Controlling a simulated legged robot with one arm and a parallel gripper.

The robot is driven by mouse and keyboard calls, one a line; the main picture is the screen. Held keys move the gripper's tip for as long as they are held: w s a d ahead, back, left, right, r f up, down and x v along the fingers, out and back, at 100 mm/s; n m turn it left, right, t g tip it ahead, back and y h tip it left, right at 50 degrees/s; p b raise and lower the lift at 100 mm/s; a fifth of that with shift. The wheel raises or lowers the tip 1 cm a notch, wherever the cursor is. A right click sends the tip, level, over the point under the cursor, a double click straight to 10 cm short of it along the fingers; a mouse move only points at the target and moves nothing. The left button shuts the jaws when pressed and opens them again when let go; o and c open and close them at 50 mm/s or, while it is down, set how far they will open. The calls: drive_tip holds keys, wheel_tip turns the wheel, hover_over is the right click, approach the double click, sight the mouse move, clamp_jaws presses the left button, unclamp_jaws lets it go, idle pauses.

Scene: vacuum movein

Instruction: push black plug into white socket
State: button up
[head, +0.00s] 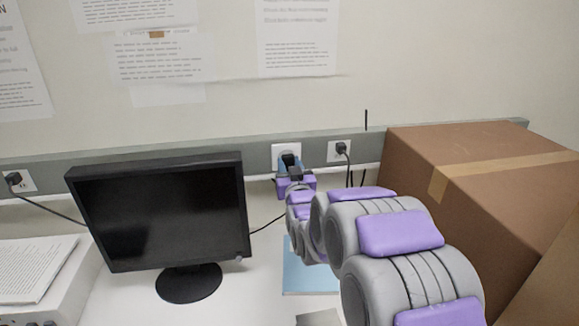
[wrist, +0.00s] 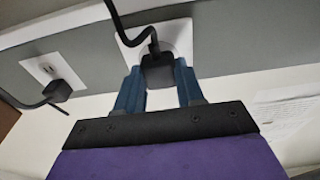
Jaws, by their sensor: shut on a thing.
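The black plug (wrist: 157,66) is between the blue fingertips of my gripper (wrist: 157,72) in the wrist view. My gripper is shut on it. A black cord runs from the plug toward the top of that view. The white socket (wrist: 178,38) is directly beyond the plug, which covers part of it. In the head view, the white socket (head: 280,152) is on the grey wall rail, with my gripper (head: 290,162) right in front of it. I cannot tell whether the plug's prongs touch or enter the socket.
Another socket with a black plug (head: 342,148) is just to the right. A black monitor (head: 160,215) stands left of my arm, and a large cardboard box (head: 480,170) stands right. A blue booklet (head: 305,278) lies on the desk below my arm.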

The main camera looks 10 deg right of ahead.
drive_tip(key=shift+w, duration=0.45)
idle(0.7)
drive_tip(key=o, duration=1.1)
drive_tip(key=shift+c, duration=0.2)
